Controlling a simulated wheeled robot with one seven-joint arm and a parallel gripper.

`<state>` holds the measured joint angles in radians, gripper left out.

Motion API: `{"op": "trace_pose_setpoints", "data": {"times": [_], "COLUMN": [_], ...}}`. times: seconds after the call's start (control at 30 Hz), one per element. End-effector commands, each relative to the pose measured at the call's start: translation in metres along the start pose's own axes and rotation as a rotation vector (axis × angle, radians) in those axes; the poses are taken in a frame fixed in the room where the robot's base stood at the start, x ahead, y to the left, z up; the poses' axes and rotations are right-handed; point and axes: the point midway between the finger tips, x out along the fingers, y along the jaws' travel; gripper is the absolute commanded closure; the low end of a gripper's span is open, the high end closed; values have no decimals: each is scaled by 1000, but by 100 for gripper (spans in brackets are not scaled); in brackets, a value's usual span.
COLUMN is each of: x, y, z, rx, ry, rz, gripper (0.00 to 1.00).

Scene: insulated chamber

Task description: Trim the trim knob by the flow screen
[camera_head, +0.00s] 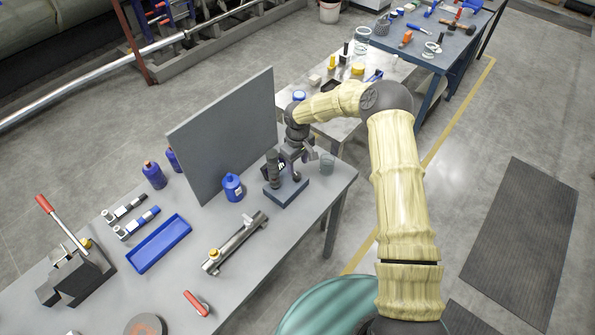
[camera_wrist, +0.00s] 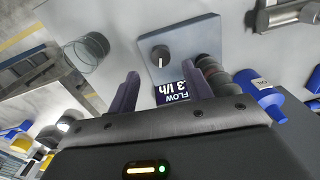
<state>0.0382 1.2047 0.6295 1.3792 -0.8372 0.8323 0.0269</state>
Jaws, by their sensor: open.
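The trim knob (camera_wrist: 160,56) is a dark round knob with a white pointer line, set on a grey plate (camera_wrist: 199,34) in the wrist view. The flow screen (camera_wrist: 172,93) is a dark blue display below it, reading "FLOW" and a partly hidden value ending in "3 l/h". My gripper (camera_wrist: 160,78) is open. Its two dark fingers stand left and right, with the knob seen between and just beyond their tips; contact cannot be told. In the head view my gripper (camera_head: 296,158) hangs over the unit's grey base (camera_head: 287,194), and the knob cannot be made out there.
A clear glass beaker (camera_head: 327,164) stands right of the unit. A dark cylinder (camera_head: 272,165) rises close by on the unit. A blue bottle (camera_head: 232,187) and a tall grey panel (camera_head: 225,135) are to the left. A metal tube fixture (camera_head: 236,243) lies in front.

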Motion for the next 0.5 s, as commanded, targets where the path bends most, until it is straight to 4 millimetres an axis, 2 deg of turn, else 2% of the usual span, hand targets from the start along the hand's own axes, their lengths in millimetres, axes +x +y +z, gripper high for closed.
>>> {"op": "trace_pose_setpoints", "data": {"times": [0.3,0.5], "x": [44,62], "y": [-1,-1], "z": [0,0], "rx": [1,0], "ry": [-2,-1], "rz": [-2,-1], "gripper": [50,50]}}
